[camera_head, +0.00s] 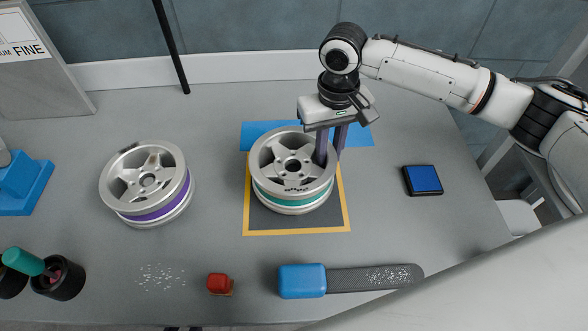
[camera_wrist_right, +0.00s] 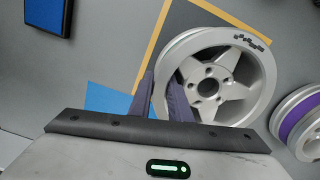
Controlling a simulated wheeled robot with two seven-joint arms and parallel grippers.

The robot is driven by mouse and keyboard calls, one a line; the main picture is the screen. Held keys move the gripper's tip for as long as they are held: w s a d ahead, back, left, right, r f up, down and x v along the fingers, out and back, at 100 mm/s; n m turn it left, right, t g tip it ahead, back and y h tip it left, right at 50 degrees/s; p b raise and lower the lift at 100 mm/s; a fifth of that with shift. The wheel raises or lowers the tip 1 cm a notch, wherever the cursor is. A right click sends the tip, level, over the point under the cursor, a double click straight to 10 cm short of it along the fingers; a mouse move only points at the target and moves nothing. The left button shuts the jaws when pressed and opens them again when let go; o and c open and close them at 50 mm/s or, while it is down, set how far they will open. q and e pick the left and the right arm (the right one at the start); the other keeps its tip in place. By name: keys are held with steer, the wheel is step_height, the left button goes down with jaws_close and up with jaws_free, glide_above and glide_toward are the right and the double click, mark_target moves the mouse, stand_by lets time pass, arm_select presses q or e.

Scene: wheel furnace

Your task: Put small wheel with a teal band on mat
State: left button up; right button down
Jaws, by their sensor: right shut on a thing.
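The small wheel with a teal band (camera_head: 272,165) lies flat, spokes up, over the dark mat with a yellow border (camera_head: 258,220) in the head view. I cannot tell whether it rests on the mat or is just above it. My right gripper (camera_head: 326,158) points down at the wheel's right rim, shut on that rim with one finger inside and one outside. In the right wrist view, the fingers (camera_wrist_right: 162,100) straddle the rim of the wheel (camera_wrist_right: 237,75). My left gripper is not in view.
A wheel with a purple band (camera_head: 150,180) lies to the left. A blue sheet (camera_head: 258,130) lies behind the mat. A blue-handled file (camera_head: 305,281), a red block (camera_head: 219,284) and a black-and-blue pad (camera_head: 423,180) lie around. The tabletop between the two wheels is clear.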

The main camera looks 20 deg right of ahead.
steer(key=shift+w+r, duration=0.1)
steer(key=shift+r, duration=2.45)
